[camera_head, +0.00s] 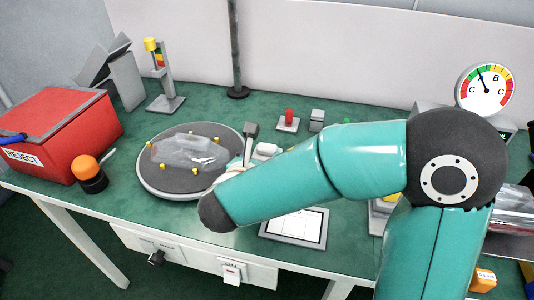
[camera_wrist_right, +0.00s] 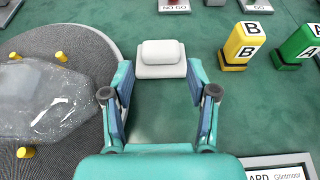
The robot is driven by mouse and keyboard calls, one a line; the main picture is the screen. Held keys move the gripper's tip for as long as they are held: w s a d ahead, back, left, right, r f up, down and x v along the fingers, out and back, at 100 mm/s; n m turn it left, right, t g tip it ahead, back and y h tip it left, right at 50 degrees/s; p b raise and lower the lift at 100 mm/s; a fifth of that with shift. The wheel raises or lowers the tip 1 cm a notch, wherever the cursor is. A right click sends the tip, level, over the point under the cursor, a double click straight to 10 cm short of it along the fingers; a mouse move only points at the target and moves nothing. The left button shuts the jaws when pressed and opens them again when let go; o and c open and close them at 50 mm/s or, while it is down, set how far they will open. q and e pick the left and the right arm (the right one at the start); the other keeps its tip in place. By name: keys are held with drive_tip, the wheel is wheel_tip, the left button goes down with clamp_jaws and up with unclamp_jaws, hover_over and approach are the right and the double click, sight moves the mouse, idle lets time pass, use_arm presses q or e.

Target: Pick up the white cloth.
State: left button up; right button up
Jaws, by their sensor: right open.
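The white cloth (camera_wrist_right: 161,58) looks like a small folded pad with a raised roll on top. It lies on the green table right of the round turntable. In the head view a small part of the white cloth (camera_head: 267,149) shows just past my right forearm. My right gripper (camera_wrist_right: 159,82) is open and empty. Its two fingers point toward the cloth, one to each side of its near edge, with bare table between them. In the head view my arm hides most of this gripper. My left gripper is not in view.
The grey turntable (camera_wrist_right: 52,35) holds a clear lamp cover (camera_wrist_right: 40,98) and yellow pegs, close left of my gripper. A yellow B block (camera_wrist_right: 240,45) and a green A block (camera_wrist_right: 299,45) stand to the right. A red REJECT box (camera_head: 70,120) is at far left.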

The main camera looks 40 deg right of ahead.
sight(265, 151)
drive_tip(key=x, duration=0.4)
drive_tip(key=shift+w+d+f, duration=0.1)
drive_tip(key=shift+d+f, duration=0.05)
drive_tip(key=shift+d, duration=0.1)
drive_tip(key=c, duration=0.7)
